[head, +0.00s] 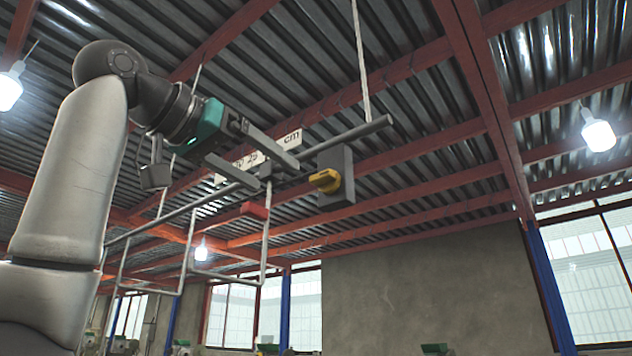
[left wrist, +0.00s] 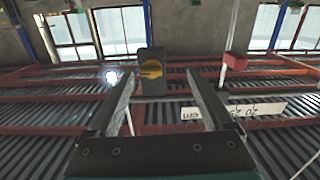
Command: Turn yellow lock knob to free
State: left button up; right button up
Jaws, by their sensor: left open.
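The yellow lock knob (head: 326,180) sits on the face of a dark grey box (head: 346,168) hung near the right end of an overhead rail. The knob's grip looks roughly level in the head view. My left gripper (head: 279,176) is open and empty, its two fingers pointing toward the knob, with a visible gap to it. In the left wrist view, which is upside down, the knob (left wrist: 151,69) and the box (left wrist: 152,86) show between the open fingers, nearer the left finger. My right gripper is in neither view.
A long grey rail (head: 205,199) runs at the height of the gripper. A white strip with "cm" marks (head: 290,140) is behind my upper finger. A red block (head: 254,210) and hanging wire frames (head: 236,285) are below the rail. Space right of the box looks clear.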

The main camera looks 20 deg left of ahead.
pick_arm(q)
send_near(319, 175)
jog(key=shift+m+t, duration=0.3)
jog(key=p+x, duration=0.2)
jog(key=x, duration=0.2)
jog(key=p+x, duration=0.3)
jog(key=x, duration=0.2)
jog(key=shift+w+d+f, duration=0.1)
jog(key=shift+w+f, duration=0.1)
jog(key=shift+f, duration=0.05)
grip_shut()
dwell(0.4)
